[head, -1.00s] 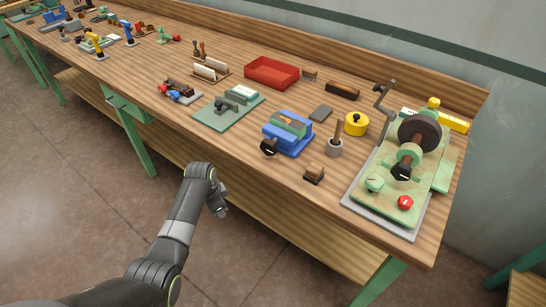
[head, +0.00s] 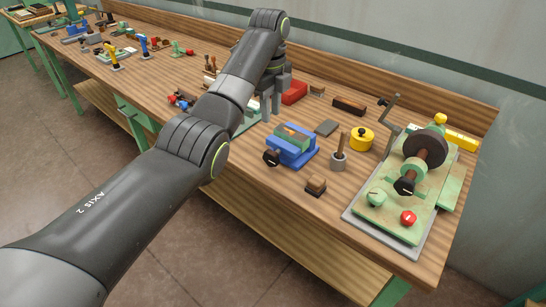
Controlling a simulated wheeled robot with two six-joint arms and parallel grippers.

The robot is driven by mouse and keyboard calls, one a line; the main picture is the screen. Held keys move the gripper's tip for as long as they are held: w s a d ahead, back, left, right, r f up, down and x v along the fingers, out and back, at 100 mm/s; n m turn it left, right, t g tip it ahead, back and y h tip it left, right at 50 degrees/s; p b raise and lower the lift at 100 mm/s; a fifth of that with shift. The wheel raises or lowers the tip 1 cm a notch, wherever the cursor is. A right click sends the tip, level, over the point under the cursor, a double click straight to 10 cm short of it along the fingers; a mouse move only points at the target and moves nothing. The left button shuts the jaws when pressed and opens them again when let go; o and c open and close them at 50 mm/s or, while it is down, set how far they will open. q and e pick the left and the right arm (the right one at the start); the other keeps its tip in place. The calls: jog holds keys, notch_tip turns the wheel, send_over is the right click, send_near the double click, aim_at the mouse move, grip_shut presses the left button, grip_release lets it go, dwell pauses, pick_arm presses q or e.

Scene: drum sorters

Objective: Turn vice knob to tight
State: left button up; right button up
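The blue vice (head: 294,152) stands on the workbench near its front edge, with a greenish block between its jaws. Its black knob (head: 271,157) faces the front edge and carries a pale pointer mark; the markings around it are too small to read. My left gripper (head: 271,108) hangs fingers down above the bench, behind and above the vice in the picture. Its two fingers look apart with nothing between them. It does not touch the knob. My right gripper is out of view.
My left arm hides part of the bench's left-middle. A red tray (head: 294,92) lies behind my gripper.

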aim_at(272, 153)
pick_arm(q)
jog(key=shift+m, duration=0.3)
notch_tip(272, 153, down, 16)
jog(key=shift+d+f, duration=0.1)
jog(key=shift+d, duration=0.05)
dwell(0.4)
jog(key=shift+p, duration=0.35)
grip_shut()
